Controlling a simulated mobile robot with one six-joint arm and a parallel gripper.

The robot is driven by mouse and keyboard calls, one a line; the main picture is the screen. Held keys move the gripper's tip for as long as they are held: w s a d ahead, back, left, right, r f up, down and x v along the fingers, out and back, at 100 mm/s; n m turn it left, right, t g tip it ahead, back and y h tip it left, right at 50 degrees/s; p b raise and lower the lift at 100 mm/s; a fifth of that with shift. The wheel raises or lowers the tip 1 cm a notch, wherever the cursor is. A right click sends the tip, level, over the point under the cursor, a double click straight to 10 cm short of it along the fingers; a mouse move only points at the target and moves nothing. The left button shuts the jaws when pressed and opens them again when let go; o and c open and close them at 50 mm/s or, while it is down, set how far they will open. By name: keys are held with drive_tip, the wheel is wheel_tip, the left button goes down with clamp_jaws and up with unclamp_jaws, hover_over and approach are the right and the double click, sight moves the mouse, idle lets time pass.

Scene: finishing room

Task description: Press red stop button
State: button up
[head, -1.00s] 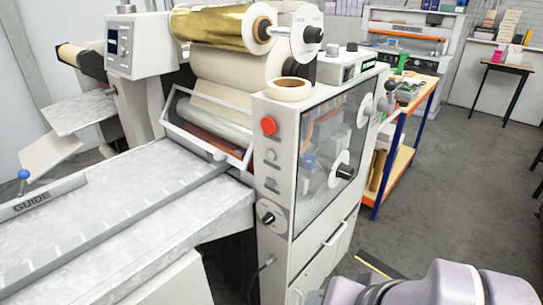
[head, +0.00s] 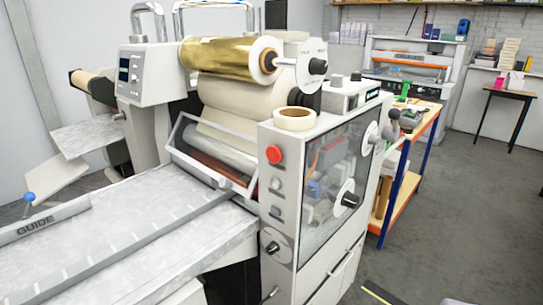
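The red stop button (head: 274,154) is a round red knob high on the narrow front panel of the laminating machine (head: 270,205). Smaller grey controls and a black rotary knob (head: 272,248) sit below it on the same panel. Nothing covers the red button. My gripper is not in the head view. A small pale shape at the bottom right edge looks like part of my own arm.
A feed table (head: 120,240) with a guide bar (head: 45,222) extends to the left. A tape roll (head: 295,118) lies on the machine's top. An orange-topped bench (head: 432,118) stands behind on the right. Grey floor (head: 450,230) at the right is clear.

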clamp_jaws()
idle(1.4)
